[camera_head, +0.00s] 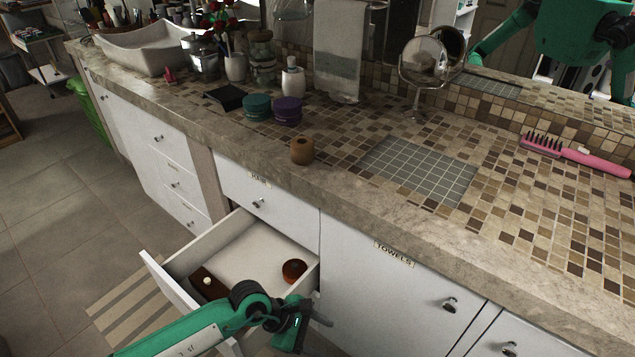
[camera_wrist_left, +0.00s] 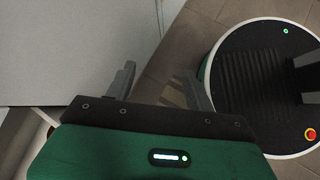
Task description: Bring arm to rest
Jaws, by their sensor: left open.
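My left arm comes in green from the bottom left in the head view, in front of the open drawer (camera_head: 240,252). Its left gripper (camera_head: 318,317) is open and seems empty, low by the drawer's right front corner and the white cabinet front. The left wrist view shows its two grey fingers apart (camera_wrist_left: 160,85), with nothing between them, above the floor beside a white panel. My right gripper does not show.
The drawer holds an amber round jar (camera_head: 294,270) and a dark brown item (camera_head: 208,282). A grey grid mat (camera_head: 420,170) is bare.

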